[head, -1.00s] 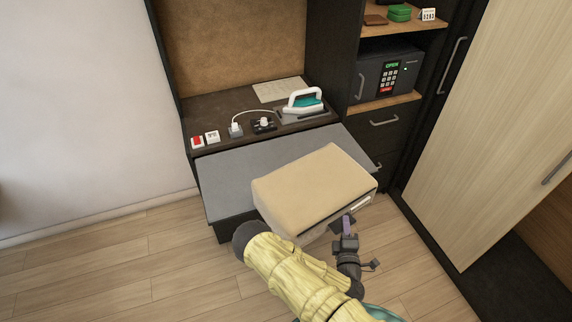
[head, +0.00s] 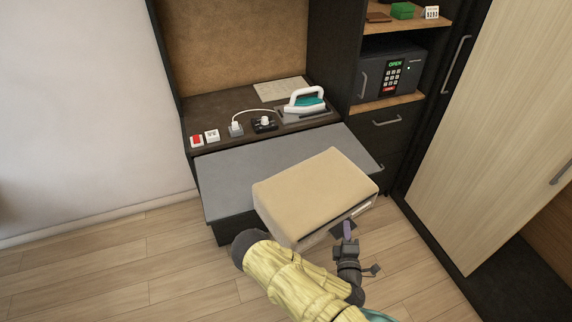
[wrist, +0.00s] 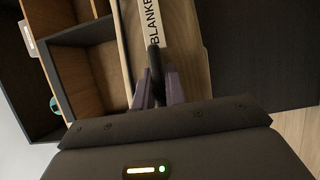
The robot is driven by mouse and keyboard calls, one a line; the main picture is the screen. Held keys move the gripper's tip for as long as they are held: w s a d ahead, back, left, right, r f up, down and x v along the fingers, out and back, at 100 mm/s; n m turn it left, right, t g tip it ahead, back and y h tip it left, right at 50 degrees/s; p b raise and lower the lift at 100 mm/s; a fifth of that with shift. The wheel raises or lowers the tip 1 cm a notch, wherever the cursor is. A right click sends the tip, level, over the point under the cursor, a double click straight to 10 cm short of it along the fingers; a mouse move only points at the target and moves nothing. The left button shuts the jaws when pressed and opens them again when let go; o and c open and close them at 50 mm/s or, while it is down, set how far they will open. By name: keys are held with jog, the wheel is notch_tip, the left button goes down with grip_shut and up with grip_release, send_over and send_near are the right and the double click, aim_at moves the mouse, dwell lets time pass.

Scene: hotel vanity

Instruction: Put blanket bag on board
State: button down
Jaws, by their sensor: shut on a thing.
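The blanket bag (head: 315,190) is a beige, box-like bag with a dark front edge and a white label. In the head view it is over the front right part of the grey board (head: 235,175); I cannot tell whether it touches the board. My gripper (head: 348,232) is at the bag's near right side, shut on it. In the wrist view the purple fingers (wrist: 158,92) close around a dark handle beside the bag's label (wrist: 170,22), which reads "BLANKE". The bag hides part of the board.
An iron (head: 305,102) stands on the dark counter (head: 215,118) behind the board, with sockets and a switch to its left. A safe (head: 388,75) sits in the shelf unit at right, next to a tall wardrobe door (head: 510,140). The board's left part is clear.

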jog(key=shift+f, duration=0.1)
notch_tip(320, 180, up, 2)
jog(key=shift+r+p, duration=0.1)
jog(key=shift+p, duration=1.05)
